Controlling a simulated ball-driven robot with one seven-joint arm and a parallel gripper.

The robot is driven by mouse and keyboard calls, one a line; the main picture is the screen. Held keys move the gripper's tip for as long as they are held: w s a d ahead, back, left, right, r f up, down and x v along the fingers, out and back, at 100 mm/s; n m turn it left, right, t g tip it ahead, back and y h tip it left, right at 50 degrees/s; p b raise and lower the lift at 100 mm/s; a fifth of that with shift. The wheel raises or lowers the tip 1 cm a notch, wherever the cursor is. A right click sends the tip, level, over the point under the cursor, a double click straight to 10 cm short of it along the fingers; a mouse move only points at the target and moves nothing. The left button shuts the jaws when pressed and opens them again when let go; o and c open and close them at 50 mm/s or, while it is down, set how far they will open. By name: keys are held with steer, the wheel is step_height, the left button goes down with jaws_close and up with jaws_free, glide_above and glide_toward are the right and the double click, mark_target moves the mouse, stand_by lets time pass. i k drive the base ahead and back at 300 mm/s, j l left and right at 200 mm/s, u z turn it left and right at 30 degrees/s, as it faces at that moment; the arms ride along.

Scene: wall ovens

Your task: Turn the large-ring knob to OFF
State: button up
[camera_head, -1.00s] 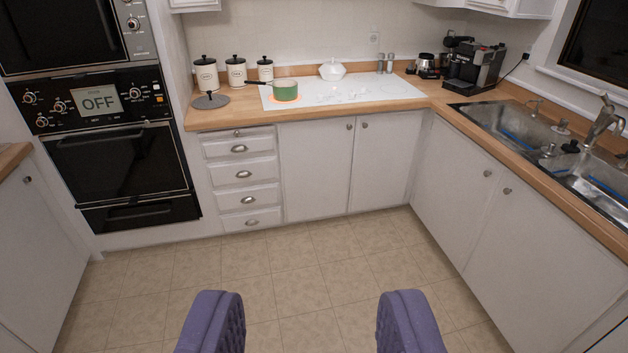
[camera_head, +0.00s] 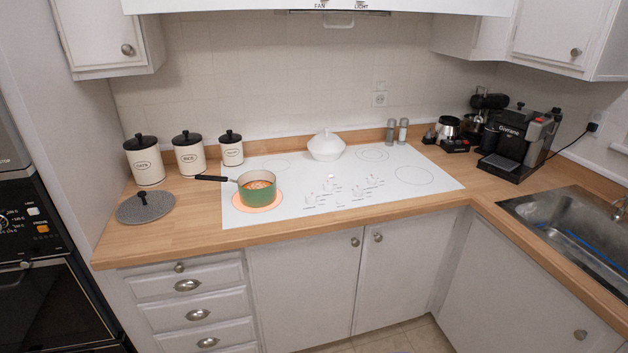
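The white cooktop (camera_head: 300,170) is set in the wooden counter. Its front left ring (camera_head: 250,208) glows orange under a green pot (camera_head: 257,196) with orange-red contents and a dark handle pointing left. My gripper's fingers are not clearly in view.
Three canisters (camera_head: 190,153) and a grey lid (camera_head: 146,206) sit left of the cooktop. A white lidded dish (camera_head: 326,146) stands at its back, with shakers (camera_head: 403,131) and a coffee machine (camera_head: 521,143) farther right. A range hood (camera_head: 330,8) overhangs it.

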mark_target(311, 199)
steer(key=i, duration=0.95)
steer(key=i+j+z, duration=0.1)
steer(key=i, duration=0.9)
steer(key=i+j, duration=0.15)
steer(key=i, duration=0.8)
